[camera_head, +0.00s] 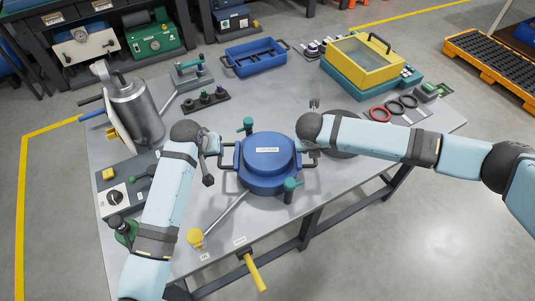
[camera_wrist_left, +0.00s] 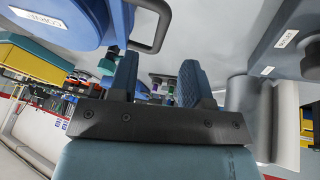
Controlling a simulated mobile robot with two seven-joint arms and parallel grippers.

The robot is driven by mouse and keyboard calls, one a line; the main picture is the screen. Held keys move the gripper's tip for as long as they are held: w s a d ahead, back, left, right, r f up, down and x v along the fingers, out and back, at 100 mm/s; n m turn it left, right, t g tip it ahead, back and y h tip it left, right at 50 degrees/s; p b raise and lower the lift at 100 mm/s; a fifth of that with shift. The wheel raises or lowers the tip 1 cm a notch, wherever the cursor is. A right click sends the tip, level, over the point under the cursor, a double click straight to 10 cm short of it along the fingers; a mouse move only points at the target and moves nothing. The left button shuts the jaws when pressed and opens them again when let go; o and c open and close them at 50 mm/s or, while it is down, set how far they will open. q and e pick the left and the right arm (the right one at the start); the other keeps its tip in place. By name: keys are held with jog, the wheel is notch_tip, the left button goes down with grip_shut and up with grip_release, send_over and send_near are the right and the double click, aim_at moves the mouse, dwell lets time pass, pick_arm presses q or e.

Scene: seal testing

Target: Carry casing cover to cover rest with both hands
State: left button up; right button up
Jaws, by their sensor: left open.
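The blue casing cover (camera_head: 266,176) sits on its body in the middle of the table, with a dark handle on its left and right. Its side and left handle (camera_wrist_left: 152,28) show at the upper left of the left wrist view. My left gripper (camera_wrist_left: 158,72) is open, its two fingers apart and empty, with the handle just off their tips. In the head view my left gripper (camera_head: 215,150) is beside the left handle. My right gripper (camera_head: 304,148) is at the right handle; its fingers are hidden. A dark round pad (camera_head: 345,149), possibly the cover rest, is partly behind my right arm.
Green-knobbed clamps (camera_head: 291,186) stand at the cover's front and back. A yellow-ended lever (camera_head: 196,237) lies front left. A metal cylinder (camera_head: 138,112) and control box (camera_head: 116,196) are left. A blue tray (camera_head: 254,57), yellow-framed case (camera_head: 362,61) and rings (camera_head: 394,107) are behind and right.

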pick_arm(q)
jog(key=x, duration=0.7)
jog(key=shift+f, duration=0.1)
pick_arm(e)
jog(key=x, duration=0.7)
jog(key=shift+w, duration=0.1)
pick_arm(q)
grip_shut()
pick_arm(e)
grip_shut()
